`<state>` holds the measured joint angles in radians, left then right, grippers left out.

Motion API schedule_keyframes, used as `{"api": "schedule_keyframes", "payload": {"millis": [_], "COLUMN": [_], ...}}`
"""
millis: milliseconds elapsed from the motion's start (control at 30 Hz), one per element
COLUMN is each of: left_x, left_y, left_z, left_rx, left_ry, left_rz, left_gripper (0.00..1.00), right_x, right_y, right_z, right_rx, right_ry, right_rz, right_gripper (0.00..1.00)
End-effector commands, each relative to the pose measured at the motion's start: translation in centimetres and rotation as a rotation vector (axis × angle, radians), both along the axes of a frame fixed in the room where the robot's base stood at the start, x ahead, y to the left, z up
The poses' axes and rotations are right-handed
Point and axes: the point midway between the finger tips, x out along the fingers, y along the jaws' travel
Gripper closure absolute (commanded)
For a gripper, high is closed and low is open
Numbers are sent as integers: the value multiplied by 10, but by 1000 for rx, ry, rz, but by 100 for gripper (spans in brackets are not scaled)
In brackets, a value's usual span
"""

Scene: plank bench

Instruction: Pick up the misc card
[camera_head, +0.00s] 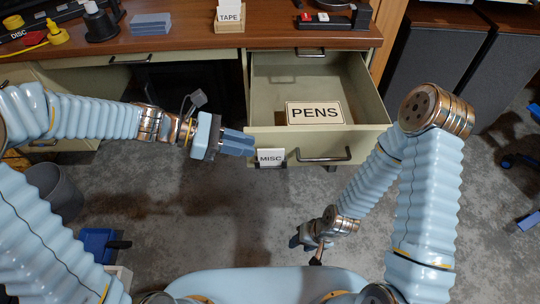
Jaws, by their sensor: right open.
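The misc card (271,157) is a small white card lettered MISC. It stands at the lower left of the open drawer's (377,140) front face, left of the bar handle. My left gripper (250,143) reaches in from the left, its blue fingers pointing right, with the tips just up and left of the card. Its fingers look close together, and I cannot tell whether there is a gap or whether they touch the card. My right gripper (302,240) is open, low in the middle over the floor, well below the drawer and away from the card.
A PENS card (315,113) stands inside the drawer. The wooden desk top (185,40) above holds a TAPE card (229,11) in a stand, a blue block (150,24) and a yellow object (57,33). A grey bin (58,190) stands at left.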

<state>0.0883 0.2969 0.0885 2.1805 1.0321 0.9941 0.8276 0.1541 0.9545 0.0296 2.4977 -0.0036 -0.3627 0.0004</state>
Motion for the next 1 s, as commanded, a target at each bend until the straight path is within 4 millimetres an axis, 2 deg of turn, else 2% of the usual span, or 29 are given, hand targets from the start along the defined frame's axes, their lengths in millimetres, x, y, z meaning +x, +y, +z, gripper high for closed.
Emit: {"api": "schedule_keyframes", "payload": {"millis": [200, 367, 600, 733, 1000], "left_x": [0, 1, 1, 1, 1], "left_y": [-31, -47, -49, -49, -49], "left_z": [-8, -16, -17, -16, -16], "left_rx": [0, 1, 1, 1, 1], "left_ry": [3, 1, 0, 0, -1], "left_rz": [-5, -3, -1, -1, -1], "left_gripper": [81, 81, 81, 100, 100], "right_x": [0, 0, 0, 0, 0], "right_y": [0, 0, 0, 0, 0], "right_z": [1, 0, 0, 0, 0], "right_rx": [0, 0, 0, 0, 0], "right_ry": [0, 0, 0, 0, 0], "right_rz": [0, 0, 0, 0, 0], "right_gripper": [57, 57, 57, 57, 57]}}
